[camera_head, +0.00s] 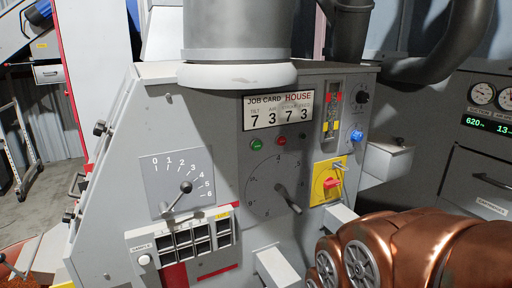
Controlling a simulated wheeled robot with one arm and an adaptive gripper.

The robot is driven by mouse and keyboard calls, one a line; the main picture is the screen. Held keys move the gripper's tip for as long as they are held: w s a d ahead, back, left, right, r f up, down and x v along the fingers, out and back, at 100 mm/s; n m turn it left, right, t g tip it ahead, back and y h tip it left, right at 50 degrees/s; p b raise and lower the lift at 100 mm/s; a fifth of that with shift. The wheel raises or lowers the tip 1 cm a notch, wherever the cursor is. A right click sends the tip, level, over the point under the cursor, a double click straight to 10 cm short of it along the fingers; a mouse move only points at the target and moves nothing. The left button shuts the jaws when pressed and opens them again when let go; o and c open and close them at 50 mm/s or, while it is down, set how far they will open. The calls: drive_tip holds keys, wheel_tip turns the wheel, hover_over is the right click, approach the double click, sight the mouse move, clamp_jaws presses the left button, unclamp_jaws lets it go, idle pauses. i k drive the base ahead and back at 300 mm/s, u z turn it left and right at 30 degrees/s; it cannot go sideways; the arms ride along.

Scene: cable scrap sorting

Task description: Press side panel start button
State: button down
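A grey machine panel (225,115) faces me in the head view. A small green button (256,144) sits on it below the "JOB CARD HOUSE" sign, with a red button (281,141) just to its right. A blue round knob or button (356,136) is farther right. A white round button (144,260) is at the lower left beside the "SAMPLE" label. I cannot read which one is the start button. My gripper is not in view, and nothing visibly touches these buttons.
A lever dial (185,187) and a larger dial (280,190) are on the panel. A red rotary switch on a yellow plate (328,183) is at right. Shiny copper rounded forms (420,250) fill the lower right, in front of the machine. Open floor shows at left.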

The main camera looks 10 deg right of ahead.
sight(257, 146)
drive_tip(key=u, duration=2.65)
drive_tip(key=k, duration=0.65)
drive_tip(key=z, duration=0.5)
